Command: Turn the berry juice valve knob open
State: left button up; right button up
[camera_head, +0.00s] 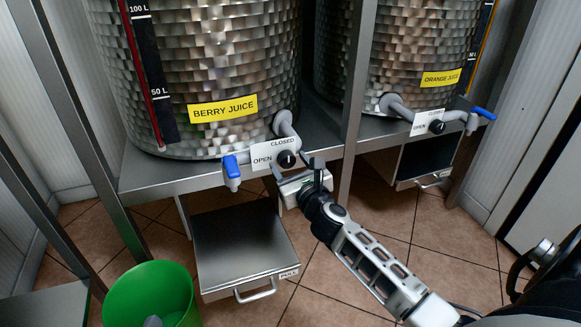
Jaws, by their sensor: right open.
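The berry juice valve knob (286,159) is a small round black knob with a pale mark. It sits on a white plate (265,152) marked CLOSED at the top and OPEN at the left, at the lower front of the steel tank (215,70) labelled BERRY JUICE. The pale mark's exact direction is too small to tell. My right gripper (291,169) is open and right by the knob, its fingers at the lower left and right. Whether they touch the knob I cannot tell. My left gripper is not in view.
A blue-handled spout (231,170) is left of the plate. A second tank (400,50) labelled ORANGE JUICE has its own knob (437,127) at right. A metal post (355,110) stands between them. Below are a steel drawer (240,245) and a green bin (150,295).

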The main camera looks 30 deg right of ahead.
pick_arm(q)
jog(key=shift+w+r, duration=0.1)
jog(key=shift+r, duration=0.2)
pick_arm(e)
jog(key=shift+w, duration=0.1)
jog(key=c, duration=1)
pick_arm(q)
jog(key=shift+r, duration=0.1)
